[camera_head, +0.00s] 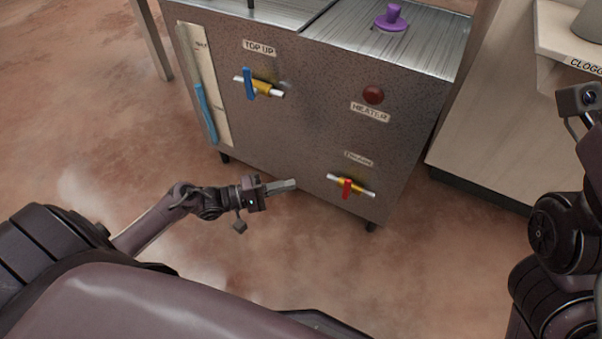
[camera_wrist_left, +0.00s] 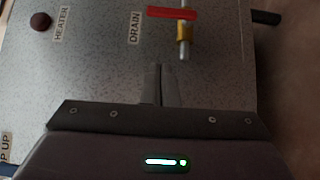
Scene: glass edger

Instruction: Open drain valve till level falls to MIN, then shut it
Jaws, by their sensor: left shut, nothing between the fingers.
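The drain valve (camera_head: 350,186) sits low on the front of the grey tank cabinet (camera_head: 300,130), a brass body with a red handle set across its pipe. In the left wrist view the red handle (camera_wrist_left: 172,13) also lies across the pipe. My left gripper (camera_head: 290,185) is shut and empty, left of the valve and apart from it. Its closed fingers (camera_wrist_left: 158,70) point at the cabinet near the DRAIN label (camera_wrist_left: 134,28). The level gauge (camera_head: 222,122) shows a blue column (camera_head: 205,113) in its lower part; its lower mark is not legible. My right gripper is out of view.
The blue-handled TOP UP valve (camera_head: 262,87) is higher on the same panel. A red HEATER lamp (camera_head: 374,94) is above the drain valve, and a purple knob (camera_head: 391,18) is on top. A pale cabinet (camera_head: 490,140) stands right. The floor in front is clear.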

